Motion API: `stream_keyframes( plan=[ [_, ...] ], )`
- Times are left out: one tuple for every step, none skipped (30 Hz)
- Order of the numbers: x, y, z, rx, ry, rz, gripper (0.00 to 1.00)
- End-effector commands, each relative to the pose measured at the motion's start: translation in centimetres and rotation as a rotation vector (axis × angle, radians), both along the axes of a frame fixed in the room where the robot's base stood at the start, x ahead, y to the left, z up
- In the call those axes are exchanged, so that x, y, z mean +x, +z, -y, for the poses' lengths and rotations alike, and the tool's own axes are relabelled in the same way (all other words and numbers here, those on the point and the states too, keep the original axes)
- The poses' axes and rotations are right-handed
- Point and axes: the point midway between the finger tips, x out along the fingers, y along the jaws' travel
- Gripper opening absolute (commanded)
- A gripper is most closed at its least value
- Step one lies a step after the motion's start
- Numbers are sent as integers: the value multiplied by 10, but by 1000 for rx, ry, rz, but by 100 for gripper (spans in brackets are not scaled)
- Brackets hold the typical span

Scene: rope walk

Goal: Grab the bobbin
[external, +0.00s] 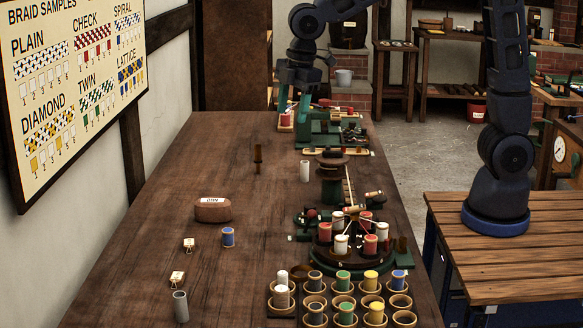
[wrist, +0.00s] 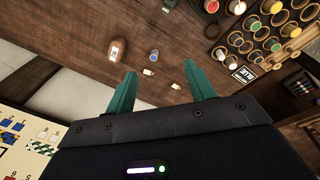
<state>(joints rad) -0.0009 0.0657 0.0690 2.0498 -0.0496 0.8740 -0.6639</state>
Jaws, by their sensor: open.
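A lone blue bobbin (external: 228,237) stands on the dark wooden table, right of two small pale tagged blocks (external: 189,244). It also shows in the wrist view (wrist: 155,55), ahead of my fingertips. Other bobbins, white, green, yellow and blue, sit in a rack of round cups (external: 314,303) at the near right; red and white ones stand on a round green braiding machine (external: 325,258). My gripper (wrist: 160,70) is open, with nothing between its teal fingers. In the external view my gripper (external: 293,105) hangs over the table's far end, well away from the lone blue bobbin.
A brown oval labelled block (external: 213,210) lies behind the blue bobbin. A grey cylinder (external: 181,306) stands near the front; a pale cylinder (external: 305,172) and brown spindle (external: 258,158) stand farther back. The table's left middle is mostly clear. A braid sample board (external: 75,75) hangs on the left wall.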

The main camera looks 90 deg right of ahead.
Motion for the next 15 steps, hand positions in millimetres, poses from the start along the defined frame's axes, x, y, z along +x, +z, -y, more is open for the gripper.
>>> stream_keyframes(
  plan=[
    [14,-12,-2,-3,28,-15,54],
    [21,-18,-3,-6,47,-21,54],
    [31,-25,-5,-8,71,-29,54],
    [38,-32,-6,-10,90,-37,54],
    [45,-38,-7,-11,107,-42,54],
    [54,-47,-9,-14,131,-51,54],
    [61,-54,-10,-15,149,-57,54],
    [68,-60,-11,-16,168,-63,54],
    [77,-70,-13,-17,192,-71,54],
    [84,-78,-14,-17,209,-77,54],
    [90,-85,-15,-18,228,-83,54],
    [99,-95,-17,-19,251,-90,54],
    [105,-103,-18,-19,269,-97,54],
    [111,-111,-19,-19,286,-103,54],
    [119,-122,-21,-19,310,-110,54]
  ],
)
